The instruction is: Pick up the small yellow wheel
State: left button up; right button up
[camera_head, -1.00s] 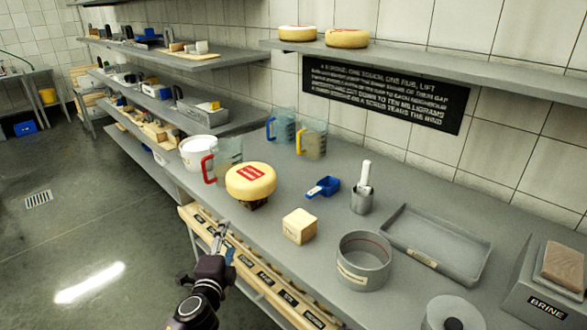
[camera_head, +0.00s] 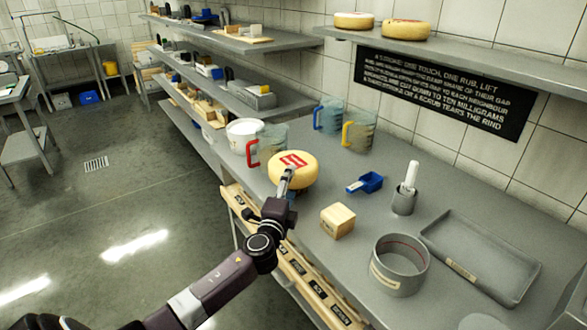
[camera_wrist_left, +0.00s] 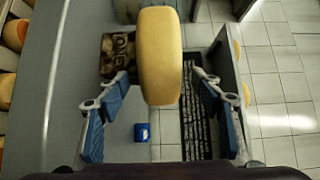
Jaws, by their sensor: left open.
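The yellow cheese wheel (camera_head: 302,164) with a red label sits on the grey counter, in front of a clear jug with a red handle. My left gripper (camera_head: 288,178) is at its near side and hides part of its front edge. In the left wrist view the wheel (camera_wrist_left: 160,60) shows edge-on, between and beyond the two blue-padded fingers of my left gripper (camera_wrist_left: 160,95). The fingers stand wide apart, with a gap on each side of the wheel. A dark, patterned block (camera_wrist_left: 117,52) is beside the wheel there. My right gripper is not in view.
A wooden cube (camera_head: 338,221), blue scoop (camera_head: 366,183), grey cup (camera_head: 404,202), round grey mould (camera_head: 399,268) and grey tray (camera_head: 480,262) stand to the right. Jugs (camera_head: 358,132) and a white tub (camera_head: 242,133) are behind. Two more wheels (camera_head: 405,29) lie on the upper shelf.

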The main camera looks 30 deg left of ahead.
pick_arm(q)
jog(key=shift+w, duration=0.1)
grip_shut()
jog(key=shift+a+r, duration=0.1)
jog(key=shift+r, duration=0.1)
dwell(0.5)
